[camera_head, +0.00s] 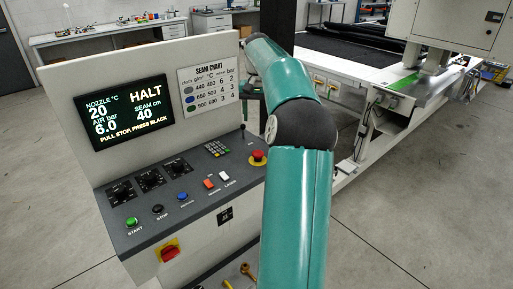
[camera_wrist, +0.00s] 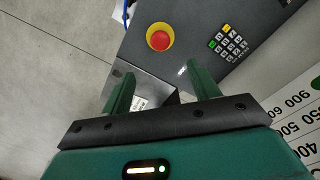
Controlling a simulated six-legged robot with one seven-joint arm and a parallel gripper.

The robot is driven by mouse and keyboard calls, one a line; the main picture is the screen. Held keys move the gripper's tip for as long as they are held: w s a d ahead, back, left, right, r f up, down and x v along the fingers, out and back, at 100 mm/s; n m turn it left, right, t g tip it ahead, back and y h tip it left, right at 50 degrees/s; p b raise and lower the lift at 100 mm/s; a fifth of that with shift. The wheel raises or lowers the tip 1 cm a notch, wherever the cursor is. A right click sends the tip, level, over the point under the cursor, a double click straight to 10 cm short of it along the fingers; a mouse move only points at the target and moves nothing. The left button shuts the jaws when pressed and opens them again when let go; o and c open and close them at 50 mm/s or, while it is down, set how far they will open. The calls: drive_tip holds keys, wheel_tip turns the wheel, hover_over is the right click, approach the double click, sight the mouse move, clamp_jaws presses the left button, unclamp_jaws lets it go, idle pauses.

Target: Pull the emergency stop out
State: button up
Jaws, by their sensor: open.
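The emergency stop (camera_head: 257,157) is a red mushroom button on a yellow base. It sits at the right end of the console's sloped panel (camera_head: 170,232). In the wrist view the emergency stop (camera_wrist: 159,37) shows beyond my fingertips, a little above the gap between them. My gripper (camera_wrist: 157,78) is open and empty, its two green fingers apart from the button. In the head view my arm hides the gripper. The screen (camera_head: 132,111) reads HALT and "PULL STOP PRESS BLACK".
A keypad (camera_wrist: 228,43) lies right of the button in the wrist view. The panel also has a green start button (camera_head: 132,223), a black stop button (camera_head: 158,209), dials and switches. A red-yellow rotary switch (camera_head: 169,252) is on the console's front. A gantry table (camera_head: 345,45) stands behind my arm.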

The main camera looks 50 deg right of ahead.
sight(258, 152)
wheel_tip(258, 152, down, 14)
drive_tip(key=shift+r, duration=0.1)
idle(0.4)
clamp_jaws()
drive_tip(key=shift+d+r, duration=0.1)
drive_tip(key=shift+r, duration=0.5)
unclamp_jaws()
drive_tip(key=shift+r, duration=0.15)
wheel_tip(258, 152, up, 14)
drive_tip(key=shift+f, duration=0.25)
